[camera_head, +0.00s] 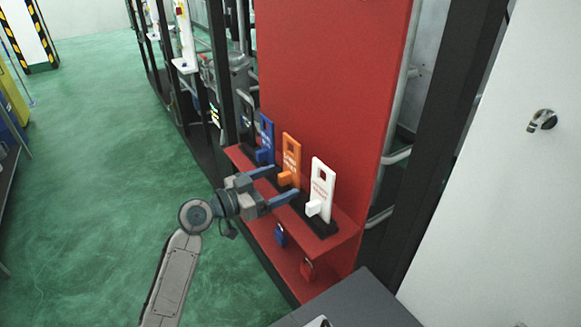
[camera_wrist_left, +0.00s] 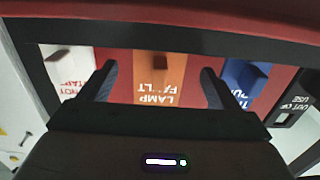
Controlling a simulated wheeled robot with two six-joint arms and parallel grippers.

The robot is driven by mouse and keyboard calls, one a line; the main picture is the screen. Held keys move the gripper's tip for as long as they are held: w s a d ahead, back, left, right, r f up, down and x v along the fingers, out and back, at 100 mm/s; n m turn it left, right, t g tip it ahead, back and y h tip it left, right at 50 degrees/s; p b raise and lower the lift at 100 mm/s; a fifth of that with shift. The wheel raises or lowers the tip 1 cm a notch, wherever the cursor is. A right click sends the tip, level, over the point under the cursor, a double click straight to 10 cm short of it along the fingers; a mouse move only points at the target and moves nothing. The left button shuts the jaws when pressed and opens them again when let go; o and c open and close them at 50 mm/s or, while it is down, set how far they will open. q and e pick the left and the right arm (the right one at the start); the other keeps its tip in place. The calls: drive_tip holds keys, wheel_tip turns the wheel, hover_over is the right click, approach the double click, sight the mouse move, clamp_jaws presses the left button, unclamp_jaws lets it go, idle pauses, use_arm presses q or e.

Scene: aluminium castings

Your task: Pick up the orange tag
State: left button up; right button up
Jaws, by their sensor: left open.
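The orange tag (camera_head: 290,160) stands upright on the red shelf in the head view, between a blue tag (camera_head: 266,138) and a white tag (camera_head: 321,188). My left gripper (camera_head: 284,185) is open in front of it, one finger to each side of the orange tag's lower part. In the left wrist view the orange tag (camera_wrist_left: 160,84) lies between the spread fingers (camera_wrist_left: 158,82), with the lettering "LAMP FAULT" upside down. The fingers look apart from the tag. My right gripper does not show.
The red shelf (camera_head: 338,241) has a red back panel (camera_head: 330,80). A black tag (camera_wrist_left: 297,95) stands beyond the blue tag (camera_wrist_left: 243,80); the white tag (camera_wrist_left: 70,72) is close on the other side. Blue (camera_head: 280,236) and red (camera_head: 307,270) padlocks hang below. Green floor is clear at left.

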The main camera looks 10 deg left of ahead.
sight(290, 178)
use_arm(q)
drive_tip(key=shift+w+d+r+p, duration=0.2)
drive_tip(key=shift+w+d+p, duration=0.1)
drive_tip(key=shift+p, duration=0.05)
drive_tip(key=p+x, duration=0.2)
drive_tip(key=x, duration=0.1)
drive_tip(key=shift+w+d, duration=0.15)
drive_tip(key=shift+d, duration=0.05)
drive_tip(key=shift+w+d+f, duration=0.25)
drive_tip(key=shift+w+d, duration=0.05)
drive_tip(key=shift+a, duration=0.1)
drive_tip(key=c, duration=1.1)
